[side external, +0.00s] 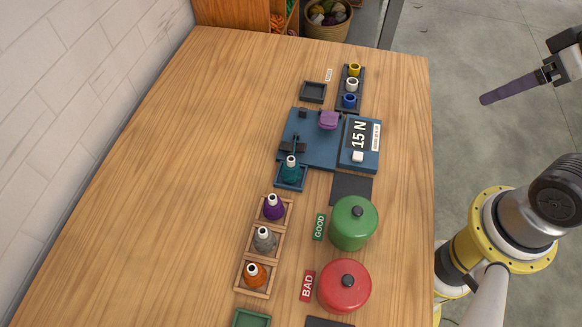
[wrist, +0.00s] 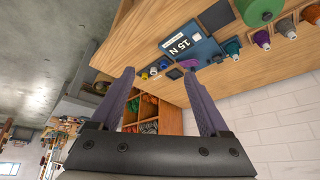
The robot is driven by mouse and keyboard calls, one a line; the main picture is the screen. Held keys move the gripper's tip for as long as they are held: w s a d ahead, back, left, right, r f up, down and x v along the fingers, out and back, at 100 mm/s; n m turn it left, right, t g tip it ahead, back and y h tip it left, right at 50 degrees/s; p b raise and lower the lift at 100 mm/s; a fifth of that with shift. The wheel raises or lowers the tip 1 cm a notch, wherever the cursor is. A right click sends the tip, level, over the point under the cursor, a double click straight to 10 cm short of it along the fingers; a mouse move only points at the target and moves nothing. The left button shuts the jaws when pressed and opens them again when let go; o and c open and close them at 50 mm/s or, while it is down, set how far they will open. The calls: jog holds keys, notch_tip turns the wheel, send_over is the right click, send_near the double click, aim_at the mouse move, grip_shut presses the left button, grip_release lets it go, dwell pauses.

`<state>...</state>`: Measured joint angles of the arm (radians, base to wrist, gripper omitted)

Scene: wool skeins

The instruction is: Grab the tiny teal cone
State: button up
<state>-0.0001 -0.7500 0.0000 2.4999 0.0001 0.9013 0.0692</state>
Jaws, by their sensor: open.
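The teal cone (side external: 291,170), with a white top, stands upright in a small blue tray (side external: 290,184) at the front left of the blue tester. It also shows small in the wrist view (wrist: 232,47). My gripper (side external: 484,100) is off the table's right side, far from the cone. In the wrist view, its two purple fingers (wrist: 158,72) are spread apart with nothing between them.
The blue tester (side external: 318,150) reads 15 N. Purple (side external: 274,208), grey (side external: 263,240) and orange (side external: 254,275) cones stand in a wooden rack. Green (side external: 353,224) and red (side external: 344,287) lidded pots stand right of it. The table's left side is clear.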

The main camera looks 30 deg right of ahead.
jog(key=w+a+r+m, duration=0.2)
jog(key=w+r+m, duration=0.45)
jog(key=m, duration=0.55)
jog(key=m+g, duration=0.6)
jog(key=m, duration=0.1)
send_over(290, 158)
notch_tip(290, 158, down, 18)
jog(key=r, duration=0.1)
notch_tip(290, 158, down, 14)
jog(key=shift+r, duration=0.1)
grip_shut()
